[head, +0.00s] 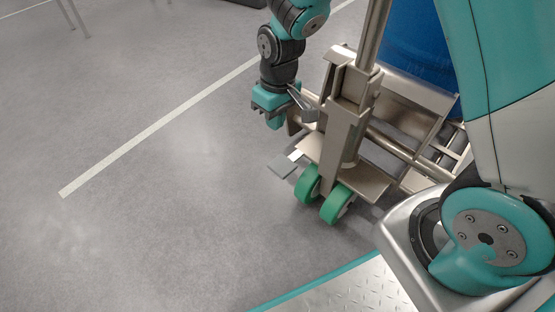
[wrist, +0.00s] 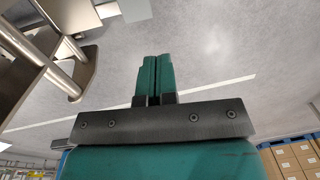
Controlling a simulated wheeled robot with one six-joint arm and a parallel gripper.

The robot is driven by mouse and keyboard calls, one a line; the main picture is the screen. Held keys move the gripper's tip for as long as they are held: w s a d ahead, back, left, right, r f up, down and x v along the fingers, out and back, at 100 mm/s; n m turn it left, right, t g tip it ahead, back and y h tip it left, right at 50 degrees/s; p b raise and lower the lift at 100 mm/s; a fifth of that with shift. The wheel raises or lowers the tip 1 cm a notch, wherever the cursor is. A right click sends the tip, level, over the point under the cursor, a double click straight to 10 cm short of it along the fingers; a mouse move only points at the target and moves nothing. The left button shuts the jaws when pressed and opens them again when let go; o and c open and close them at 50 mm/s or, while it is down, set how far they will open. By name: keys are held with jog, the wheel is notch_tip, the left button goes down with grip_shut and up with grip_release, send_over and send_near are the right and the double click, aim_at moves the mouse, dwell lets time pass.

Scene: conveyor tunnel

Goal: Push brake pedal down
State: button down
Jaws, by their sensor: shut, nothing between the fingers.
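The brake pedal (head: 281,166) is a flat grey plate on a short light arm, low at the left side of the metal pallet truck (head: 346,125), near its green wheels (head: 320,197). In the wrist view, a grey plate that looks like the pedal (wrist: 134,9) shows at the top edge, partly cut off. My gripper (head: 275,121) points down beside the truck, above the pedal in the picture and apart from it. In the wrist view its teal fingers (wrist: 155,58) are together and empty. The gap between fingers and pedal is hard to judge.
A blue drum (head: 415,40) stands behind the truck's upright. A second small grey lever-like part (head: 303,106) shows close to my gripper. Open grey floor with a white line (head: 150,132) lies to the left. Cardboard boxes (wrist: 294,158) show in the wrist view.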

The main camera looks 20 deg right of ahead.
send_over(275, 171)
jog(key=d, duration=0.1)
notch_tip(275, 171, down, 5)
jog(key=shift+h, duration=0.4)
jog(key=f+b, duration=0.3)
jog(key=f, duration=0.1)
jog(key=f+b, duration=0.3)
jog(key=f, duration=0.2)
jog(key=f+b, duration=0.3)
jog(key=f, duration=0.2)
jog(key=shift+w+d, duration=0.1)
jog(key=shift+w, duration=0.2)
jog(key=shift+s+f+h, duration=0.1)
jog(key=shift+f+h, duration=0.05)
jog(key=shift+h, duration=0.15)
jog(key=f+h, duration=0.1)
jog(key=f+t+h+p, duration=0.1)
jog(key=f, duration=0.1)
jog(key=shift+s+a+h, duration=0.15)
jog(key=shift+a+h, duration=0.15)
jog(key=shift+a, duration=0.1)
jog(key=shift+d+f+t+h+p, duration=0.1)
jog(key=shift+f+t+h+p, duration=0.2)
jog(key=shift+f+h, duration=0.3)
jog(key=shift+r, duration=0.1)
jog(key=p+v, duration=0.9)
jog(key=v, duration=0.5)
jog(key=shift+p, duration=0.35)
